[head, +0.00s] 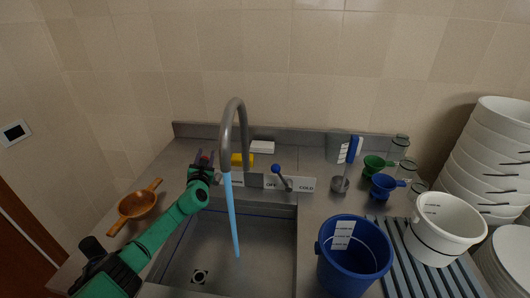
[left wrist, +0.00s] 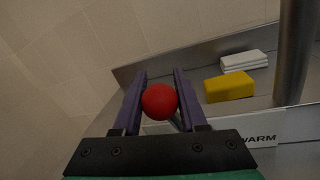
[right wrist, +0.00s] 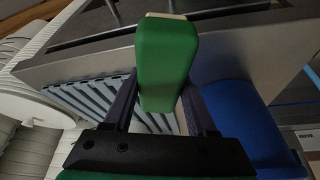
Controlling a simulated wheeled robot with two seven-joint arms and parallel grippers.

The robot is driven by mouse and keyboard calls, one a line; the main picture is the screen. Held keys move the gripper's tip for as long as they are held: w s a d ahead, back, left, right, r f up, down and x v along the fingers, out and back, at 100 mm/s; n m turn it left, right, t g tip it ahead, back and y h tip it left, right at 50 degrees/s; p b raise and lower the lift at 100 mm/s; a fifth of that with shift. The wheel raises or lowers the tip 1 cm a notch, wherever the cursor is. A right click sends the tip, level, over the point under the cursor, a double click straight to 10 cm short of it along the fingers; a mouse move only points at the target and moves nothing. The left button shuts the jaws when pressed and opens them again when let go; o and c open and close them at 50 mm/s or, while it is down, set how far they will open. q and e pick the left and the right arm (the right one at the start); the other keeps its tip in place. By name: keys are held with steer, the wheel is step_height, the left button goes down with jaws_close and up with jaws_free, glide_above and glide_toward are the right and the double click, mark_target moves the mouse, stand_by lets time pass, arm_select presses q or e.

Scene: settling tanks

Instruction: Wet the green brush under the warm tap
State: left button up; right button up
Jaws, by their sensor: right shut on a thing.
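The green brush (right wrist: 168,62) shows as a green block between the fingers of my right gripper (right wrist: 155,100), which is shut on it. The right gripper is outside the head view. The grey tap (head: 233,125) arches over the sink (head: 265,235), and a blue stream (head: 232,215) runs from its spout into the basin. My left gripper (head: 205,166) is at the red knob (left wrist: 159,101) on the warm side, with its open fingers (left wrist: 160,85) on either side of the knob. The WARM label (left wrist: 259,138) shows partly. A blue-knobbed lever (head: 277,168) stands between OFF and COLD.
A blue bucket (head: 353,279) and a white bucket (head: 445,225) stand right of the sink, by a slatted rack (head: 407,272). An orange scoop (head: 137,204) lies on the left. Yellow (head: 242,160) and white (head: 262,147) blocks lie behind the tap. Stacked white tubs (head: 490,160) fill the far right.

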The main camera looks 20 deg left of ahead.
arm_select(q)
steer(key=o, duration=0.4)
steer(key=shift+s+a+f, duration=0.1)
arm_select(e)
steer(key=shift+r+p, duration=0.3)
steer(key=shift+p, duration=0.05)
steer(key=shift+r+p, duration=0.65)
arm_select(q)
steer(key=v, duration=1.2)
